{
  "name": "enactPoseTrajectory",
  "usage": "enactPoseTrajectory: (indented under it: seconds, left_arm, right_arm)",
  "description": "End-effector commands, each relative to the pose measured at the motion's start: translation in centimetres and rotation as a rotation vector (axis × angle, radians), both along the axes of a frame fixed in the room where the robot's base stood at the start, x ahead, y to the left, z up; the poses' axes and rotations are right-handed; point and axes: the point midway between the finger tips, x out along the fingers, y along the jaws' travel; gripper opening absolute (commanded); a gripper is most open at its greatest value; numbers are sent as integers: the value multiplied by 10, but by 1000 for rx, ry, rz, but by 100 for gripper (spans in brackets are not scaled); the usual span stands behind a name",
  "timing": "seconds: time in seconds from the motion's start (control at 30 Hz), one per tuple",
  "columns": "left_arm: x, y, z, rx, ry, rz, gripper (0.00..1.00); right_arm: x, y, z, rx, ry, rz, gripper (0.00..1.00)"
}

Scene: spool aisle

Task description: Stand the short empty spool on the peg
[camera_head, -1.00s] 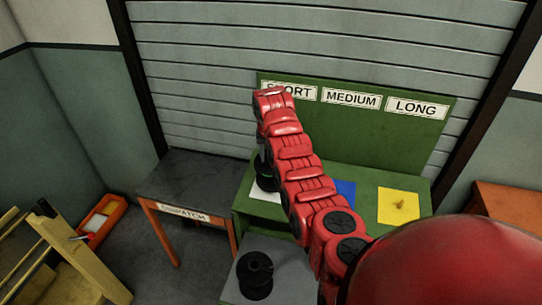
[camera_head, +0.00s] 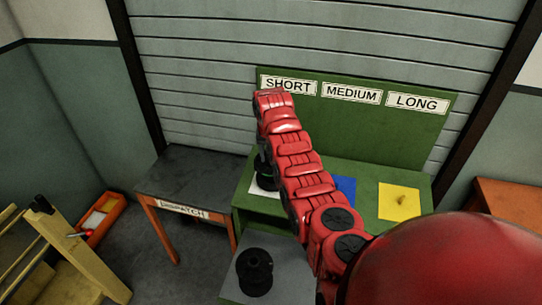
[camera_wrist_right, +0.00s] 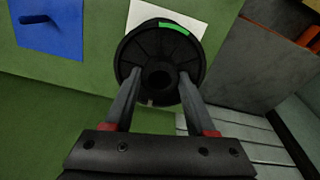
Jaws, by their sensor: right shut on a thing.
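My right gripper (camera_wrist_right: 160,78) is shut on a black spool (camera_wrist_right: 152,40) with a green mark on its flange; its fingers grip either side below the round end. In the head view the spool (camera_head: 265,181) shows partly behind my red arm, at the white square (camera_head: 256,189) under the SHORT sign (camera_head: 288,85). The white square also shows behind the spool in the wrist view (camera_wrist_right: 190,14). Its peg is hidden, and I cannot tell whether the spool is around it or above it. My left gripper is not in view.
A second black spool (camera_head: 255,273) stands on a grey surface at the lower front. The green bench also has a blue square (camera_head: 345,188) and a yellow square (camera_head: 399,203) with a peg. An empty dark DISPATCH table (camera_head: 190,180) stands to the left.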

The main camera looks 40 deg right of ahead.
Motion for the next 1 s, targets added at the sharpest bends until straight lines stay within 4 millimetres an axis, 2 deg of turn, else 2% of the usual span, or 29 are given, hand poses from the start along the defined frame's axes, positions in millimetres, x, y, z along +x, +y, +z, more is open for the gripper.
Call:
enactPoseTrajectory:
  seconds: [0.47, 0.5, 0.6, 0.7, 1.0]
  left_arm:
    - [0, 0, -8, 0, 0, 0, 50]
    - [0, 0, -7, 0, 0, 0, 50]
    - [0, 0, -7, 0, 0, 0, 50]
    - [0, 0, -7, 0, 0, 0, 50]
    - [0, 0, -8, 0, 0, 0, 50]
  right_arm:
    - [1, -1, -12, 0, 0, 0, 0]
    - [1, -1, -12, 0, 0, 0, 60]
    - [1, -1, -11, 0, 0, 0, 78]
    - [1, -2, -11, 0, 0, 0, 91]
    - [1, -1, -11, 0, 0, 0, 91]
